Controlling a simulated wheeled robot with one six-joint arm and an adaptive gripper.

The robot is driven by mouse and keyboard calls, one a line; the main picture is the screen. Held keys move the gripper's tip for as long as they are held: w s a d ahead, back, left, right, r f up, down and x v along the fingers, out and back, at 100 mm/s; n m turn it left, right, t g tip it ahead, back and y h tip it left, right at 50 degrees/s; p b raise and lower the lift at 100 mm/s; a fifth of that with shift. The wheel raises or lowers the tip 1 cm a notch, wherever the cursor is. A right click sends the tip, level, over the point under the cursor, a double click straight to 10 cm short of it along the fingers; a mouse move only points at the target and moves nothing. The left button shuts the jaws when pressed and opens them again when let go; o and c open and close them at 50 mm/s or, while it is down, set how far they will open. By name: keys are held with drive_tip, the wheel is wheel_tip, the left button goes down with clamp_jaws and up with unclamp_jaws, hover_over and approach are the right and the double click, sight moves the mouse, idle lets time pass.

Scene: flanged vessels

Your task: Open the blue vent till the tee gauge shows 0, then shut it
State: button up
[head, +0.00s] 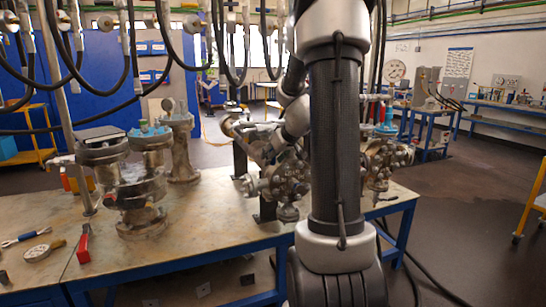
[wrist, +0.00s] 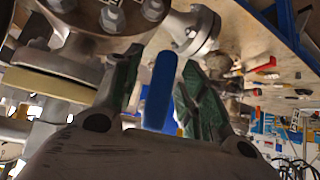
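In the wrist view a blue vent handle (wrist: 160,88), a flat bar, shows between the two green-padded fingers of my gripper (wrist: 157,85). The fingers stand apart, with a gap visible on each side of the bar; I cannot tell whether either touches it. The handle's stem is hidden. In the head view my own arm covers the middle, and my fingertips and the blue handle are hidden behind it, near the flanged pipework (head: 285,180). A round white dial (head: 396,70) shows at the back right; its reading is too small to tell, and I cannot confirm it is the tee gauge.
Bolted flanges (wrist: 100,25) crowd my gripper in the wrist view. Flanged vessels (head: 135,180) stand on the bench (head: 190,230) at left. A loose gauge (head: 38,252) and a red tool (head: 83,245) lie at its front left. Dark hoses hang above.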

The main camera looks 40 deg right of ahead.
drive_tip(key=d+v, duration=0.1)
drive_tip(key=v, duration=1.1)
drive_tip(key=shift+a, duration=0.45)
